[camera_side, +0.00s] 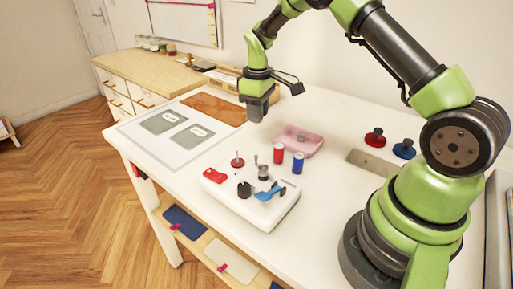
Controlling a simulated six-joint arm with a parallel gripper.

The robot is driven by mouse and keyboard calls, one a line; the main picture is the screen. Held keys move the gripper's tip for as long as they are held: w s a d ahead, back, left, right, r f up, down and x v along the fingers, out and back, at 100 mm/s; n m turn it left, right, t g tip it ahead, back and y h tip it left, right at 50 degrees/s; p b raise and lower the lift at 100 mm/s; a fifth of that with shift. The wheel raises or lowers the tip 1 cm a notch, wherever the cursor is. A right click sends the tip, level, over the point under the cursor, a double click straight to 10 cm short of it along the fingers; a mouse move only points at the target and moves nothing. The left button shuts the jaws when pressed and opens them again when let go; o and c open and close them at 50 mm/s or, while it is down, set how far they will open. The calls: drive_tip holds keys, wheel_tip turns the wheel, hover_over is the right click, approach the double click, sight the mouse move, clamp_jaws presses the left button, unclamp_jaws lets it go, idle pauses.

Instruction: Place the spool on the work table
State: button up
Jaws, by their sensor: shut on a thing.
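My gripper (256,112) hangs pointing down above the white work table (330,215), in front of the brown mat. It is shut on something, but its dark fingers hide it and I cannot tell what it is. A red spool-like cylinder (278,153) and a blue spool-like cylinder (298,162) stand upright to the right of and below my gripper in the picture, by the back edge of a raised white block. I cannot tell whether the task's spool is one of these or the held thing.
A pink tray (308,139) lies behind the cylinders. Red (374,138) and blue (404,149) knobbed discs stand at right. Grey cards (164,122) lie left.

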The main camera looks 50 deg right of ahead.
sight(258, 152)
wheel_tip(258, 152, down, 9)
drive_tip(key=shift+d+f, duration=0.1)
drive_tip(key=shift+f, duration=0.1)
drive_tip(key=shift+f, duration=0.1)
drive_tip(key=o, duration=0.9)
